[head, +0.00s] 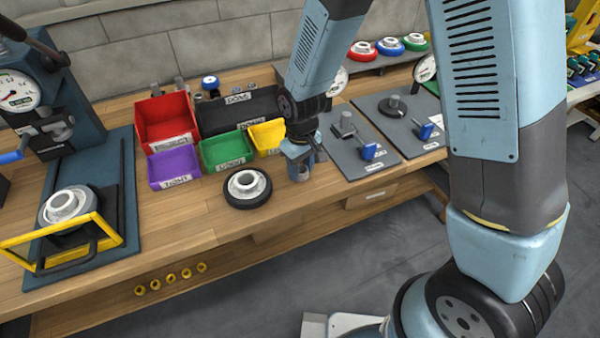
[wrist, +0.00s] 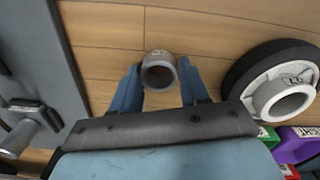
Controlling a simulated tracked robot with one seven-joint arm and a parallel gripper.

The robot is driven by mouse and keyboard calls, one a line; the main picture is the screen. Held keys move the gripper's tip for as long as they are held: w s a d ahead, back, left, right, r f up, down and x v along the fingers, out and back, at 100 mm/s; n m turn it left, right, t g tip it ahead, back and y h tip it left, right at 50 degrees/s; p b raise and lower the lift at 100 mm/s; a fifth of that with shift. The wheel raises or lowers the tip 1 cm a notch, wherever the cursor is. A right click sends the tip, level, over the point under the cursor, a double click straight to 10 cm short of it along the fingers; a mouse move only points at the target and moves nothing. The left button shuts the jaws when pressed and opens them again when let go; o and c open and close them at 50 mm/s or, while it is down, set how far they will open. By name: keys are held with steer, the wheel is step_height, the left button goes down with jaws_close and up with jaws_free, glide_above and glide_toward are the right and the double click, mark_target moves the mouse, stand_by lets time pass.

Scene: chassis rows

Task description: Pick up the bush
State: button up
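The bush is a short grey hollow cylinder (wrist: 158,70), seen from above in the wrist view with its round bore showing. It stands on the wooden bench (wrist: 105,45). My gripper (wrist: 160,85) is open, with one blue finger on each side of the bush. A gap shows between each finger and the bush, so neither appears to touch it. In the head view, my gripper (head: 301,165) is low over the bench's front part, and the fingers make the bush hard to make out there.
A black wheel with a pale hub (head: 247,187) lies left of my gripper; it is close by in the wrist view (wrist: 283,92). Red (head: 166,122), purple (head: 174,170), green (head: 226,152) and yellow (head: 267,136) bins stand behind. A grey fixture plate (head: 352,150) lies right.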

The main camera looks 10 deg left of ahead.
steer(key=c, duration=0.6)
steer(key=shift+c, duration=0.2)
steer(key=shift+r, duration=0.15)
